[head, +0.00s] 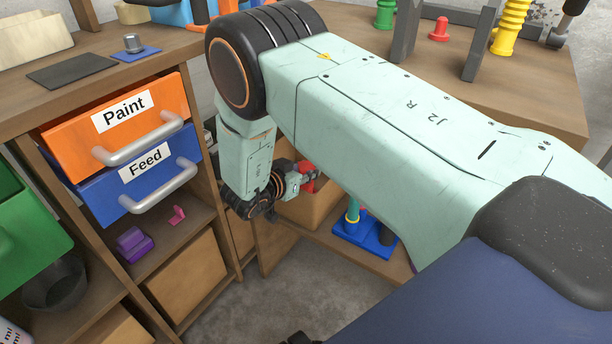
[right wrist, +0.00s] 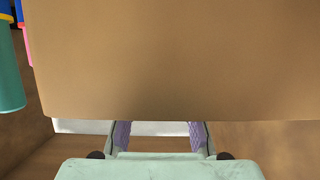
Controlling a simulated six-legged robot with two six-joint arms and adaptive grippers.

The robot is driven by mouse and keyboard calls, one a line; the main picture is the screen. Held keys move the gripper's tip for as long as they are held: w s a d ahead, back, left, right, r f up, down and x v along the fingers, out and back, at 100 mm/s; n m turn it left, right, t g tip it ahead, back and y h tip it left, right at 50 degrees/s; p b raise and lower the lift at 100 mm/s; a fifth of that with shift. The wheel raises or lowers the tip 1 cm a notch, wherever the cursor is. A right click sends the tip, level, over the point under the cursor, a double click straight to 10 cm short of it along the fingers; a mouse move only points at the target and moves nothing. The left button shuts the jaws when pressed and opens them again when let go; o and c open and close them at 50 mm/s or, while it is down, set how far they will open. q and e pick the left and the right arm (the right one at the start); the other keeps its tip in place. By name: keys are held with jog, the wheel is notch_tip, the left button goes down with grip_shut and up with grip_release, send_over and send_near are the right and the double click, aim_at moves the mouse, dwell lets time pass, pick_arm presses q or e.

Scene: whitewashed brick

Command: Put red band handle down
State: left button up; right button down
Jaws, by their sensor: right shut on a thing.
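My right gripper (head: 296,181) shows past my pale green right arm, low at the shelves. A small red part (head: 307,174) shows at its jaws; I take it for the red band handle, and the jaws are shut on it. Most of the handle is hidden. In the right wrist view my gripper's fingers (right wrist: 156,136) stand apart. A broad tan surface (right wrist: 170,65) covers their tips and fills most of that view; whether it touches them I cannot tell.
A tan box (head: 305,211) stands just below and right of the gripper. A blue base (head: 362,238) with posts sits on the lower shelf. The orange Paint drawer (head: 75,138) and blue Feed drawer (head: 103,201) are at left. Bare floor (head: 300,285) lies in front.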

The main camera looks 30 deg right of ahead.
jog(key=shift+w+f, duration=0.15)
jog(key=shift+f, duration=0.1)
jog(key=shift+f, duration=0.1)
jog(key=shift+s+f, duration=0.2)
jog(key=shift+f, duration=0.25)
